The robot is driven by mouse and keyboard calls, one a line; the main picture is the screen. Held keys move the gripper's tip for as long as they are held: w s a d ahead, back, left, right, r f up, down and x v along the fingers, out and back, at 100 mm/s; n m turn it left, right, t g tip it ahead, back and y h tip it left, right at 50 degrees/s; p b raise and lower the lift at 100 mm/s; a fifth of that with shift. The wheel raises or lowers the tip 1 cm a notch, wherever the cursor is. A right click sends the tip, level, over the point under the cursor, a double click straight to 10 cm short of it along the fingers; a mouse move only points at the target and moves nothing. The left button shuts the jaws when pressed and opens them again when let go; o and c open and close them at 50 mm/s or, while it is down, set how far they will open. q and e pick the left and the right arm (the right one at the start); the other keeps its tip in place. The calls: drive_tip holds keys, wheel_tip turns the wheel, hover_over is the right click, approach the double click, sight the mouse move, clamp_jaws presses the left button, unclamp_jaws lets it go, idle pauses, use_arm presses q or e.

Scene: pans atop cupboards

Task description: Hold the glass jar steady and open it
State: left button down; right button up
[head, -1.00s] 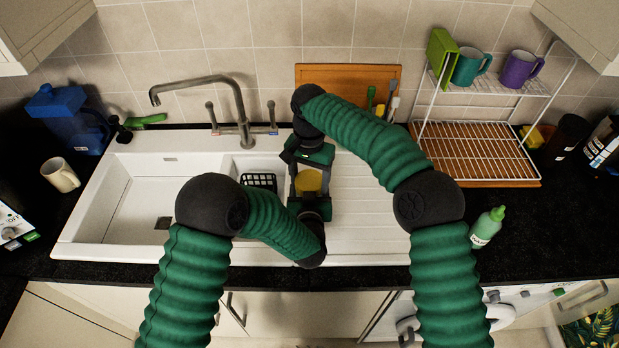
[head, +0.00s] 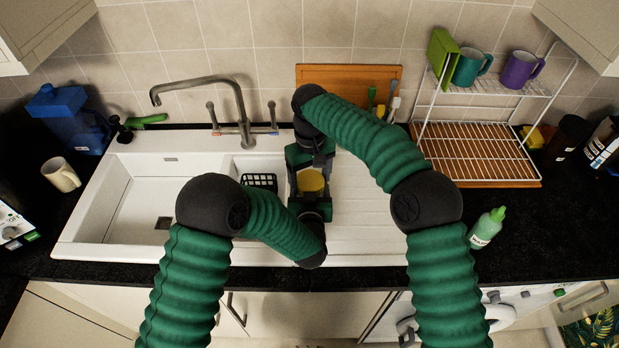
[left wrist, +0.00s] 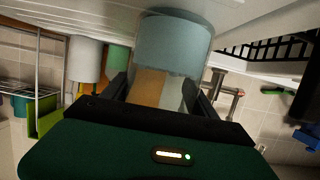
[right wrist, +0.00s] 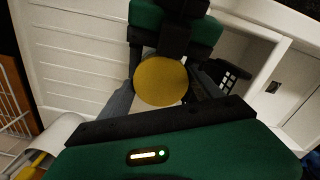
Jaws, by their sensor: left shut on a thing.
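The glass jar has a round yellow lid (head: 311,181) and stands on the white drainer beside the sink. In the left wrist view its pale blue, see-through body (left wrist: 173,42) shows at the top. My left gripper (head: 312,196) reaches in from the near side and is shut on the jar's body. My right gripper (head: 309,168) comes from the far side, above the jar. In the right wrist view the lid (right wrist: 160,82) sits between its two fingers. Whether those fingers press on the lid or stand just clear is unclear.
A black basket (head: 260,181) sits in the small basin just left of the jar. The tap (head: 240,115) stands behind the sink. A wooden board (head: 345,76) leans on the back wall. A dish rack (head: 475,155) and a green bottle (head: 486,228) stand to the right.

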drive_tip(key=shift+o, duration=1.2)
